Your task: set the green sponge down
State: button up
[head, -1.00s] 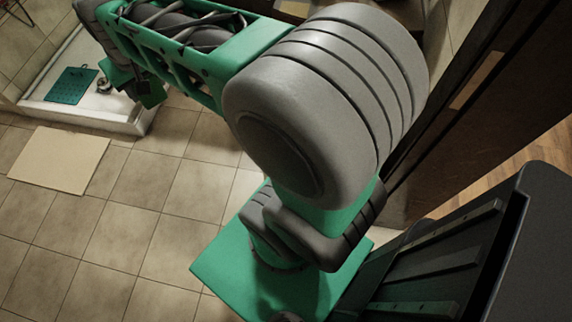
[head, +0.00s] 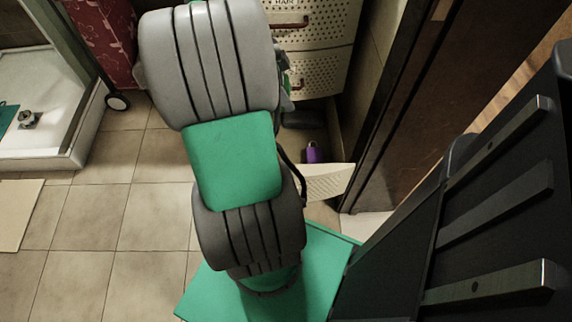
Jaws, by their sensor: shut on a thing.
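The green sponge cannot be made out in the head view. My gripper is not in view either. My arm points away from the camera, and its large grey and green links cover the middle of the picture. A small green part of my arm shows behind the upper link. What lies behind these links is hidden.
A shower tray (head: 50,148) with a teal mat (head: 6,118) is at left, beside a beige mat (head: 18,212). A red patterned box (head: 103,38) stands behind. White perforated drawers (head: 325,40), a purple bottle (head: 311,153) and a dark door frame (head: 440,95) are right. Left floor tiles (head: 95,212) are clear.

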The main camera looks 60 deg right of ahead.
jog(key=f+b, duration=1)
jog(key=f, duration=1.8)
jog(key=shift+s+f, duration=0.1)
jog(key=shift+s, duration=0.1)
jog(key=shift+f+b, duration=0.2)
jog(key=shift+b, duration=0.15)
jog(key=o, duration=1.4)
jog(key=shift+o, duration=0.2)
jog(key=shift+r, duration=0.1)
jog(key=shift+r+p, duration=0.35)
jog(key=p+v, duration=0.4)
jog(key=v, duration=0.7)
jog(key=shift+w+r+p, duration=0.25)
jog(key=shift+p, duration=0.15)
